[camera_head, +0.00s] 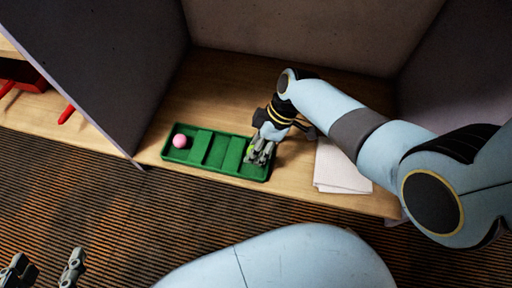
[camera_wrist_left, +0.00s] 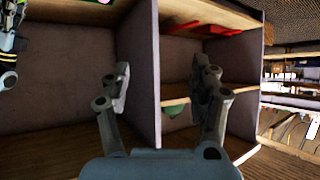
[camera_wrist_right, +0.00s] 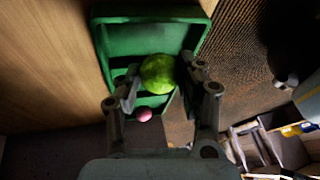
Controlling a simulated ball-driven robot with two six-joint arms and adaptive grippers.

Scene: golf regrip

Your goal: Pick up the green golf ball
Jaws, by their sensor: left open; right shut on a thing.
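The green golf ball (camera_wrist_right: 158,73) sits between the fingers of my right gripper (camera_wrist_right: 160,85) in the right wrist view. My right gripper (camera_head: 262,152) is shut on it at the right end of the green tray (camera_head: 222,130). In the head view the fingers mostly hide the ball, and I cannot tell whether it touches the tray floor. A pink ball (camera_head: 180,141) lies in the tray's left compartment; it also shows in the right wrist view (camera_wrist_right: 144,114). My left gripper (camera_head: 45,270) is open and empty at the lower left, away from the tray.
The tray rests on a wooden shelf (camera_head: 300,182) between grey side walls. White paper (camera_head: 338,168) lies to its right. A grey divider (camera_head: 105,70) separates it from a left bay with red items (camera_head: 66,114). The striped carpet (camera_head: 90,190) in front is clear.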

